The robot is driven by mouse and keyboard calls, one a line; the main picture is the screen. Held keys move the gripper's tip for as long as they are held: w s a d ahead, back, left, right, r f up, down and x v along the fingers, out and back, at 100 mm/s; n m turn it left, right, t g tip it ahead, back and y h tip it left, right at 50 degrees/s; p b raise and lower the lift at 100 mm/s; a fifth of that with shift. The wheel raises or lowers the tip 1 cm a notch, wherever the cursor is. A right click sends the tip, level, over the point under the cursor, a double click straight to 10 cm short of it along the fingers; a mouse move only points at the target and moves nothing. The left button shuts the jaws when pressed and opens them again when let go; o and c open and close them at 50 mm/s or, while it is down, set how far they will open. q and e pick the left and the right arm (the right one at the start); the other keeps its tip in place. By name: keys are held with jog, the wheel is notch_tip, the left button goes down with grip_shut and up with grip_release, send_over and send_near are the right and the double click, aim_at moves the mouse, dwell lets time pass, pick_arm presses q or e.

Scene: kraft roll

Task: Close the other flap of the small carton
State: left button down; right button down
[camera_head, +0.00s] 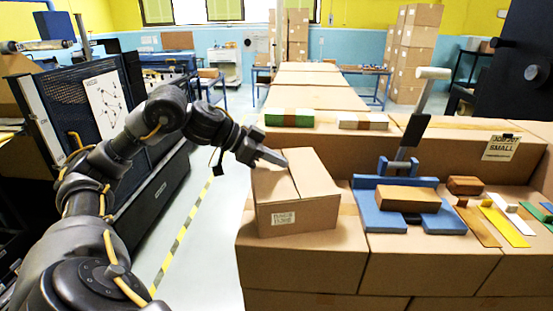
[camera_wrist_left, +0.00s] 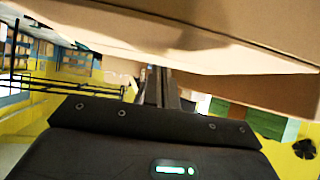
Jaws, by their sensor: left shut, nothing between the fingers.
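The small carton (camera_head: 298,216) stands on the box-topped work surface, with a printed label on its front. Its top shows two flap panels with a seam between them; the right panel (camera_head: 313,172) lies about flat. The left panel (camera_head: 271,184) also looks nearly down, but I cannot tell if it is fully flat. My left gripper (camera_head: 273,157) is shut and empty at the carton's back left top edge. In the left wrist view the fingers (camera_wrist_left: 158,88) reach close to the carton's cardboard (camera_wrist_left: 220,35); contact is unclear. My right gripper is not in view.
A blue fixture (camera_head: 370,207) holding a brown block (camera_head: 407,199) stands right of the carton, with an upright lever (camera_head: 413,130) behind. Green-and-white (camera_head: 289,118) and brown-and-white (camera_head: 362,121) items lie behind. Coloured strips (camera_head: 503,227) lie at the right.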

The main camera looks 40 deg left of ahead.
aim_at(272, 170)
pick_arm(q)
jog(key=shift+w+r+p, duration=0.2)
jog(key=shift+r+p, duration=0.2)
jog(key=shift+r, duration=0.05)
jog(key=shift+s, duration=0.1)
jog(key=shift+r, duration=0.1)
jog(key=shift+r+p, duration=0.25)
jog(key=shift+p, duration=0.1)
notch_tip(272, 170, up, 4)
jog(key=p, duration=0.5)
jog(key=shift+r, duration=0.2)
jog(key=shift+s+a+b, duration=0.4)
jog(key=shift+a+b, duration=0.05)
jog(key=shift+b, duration=0.7)
jog(key=r+b+v, duration=0.1)
jog(key=v, duration=0.7)
jog(key=shift+w+d+r, duration=0.25)
jog(key=shift+d+r, duration=0.05)
jog(key=shift+r, duration=0.05)
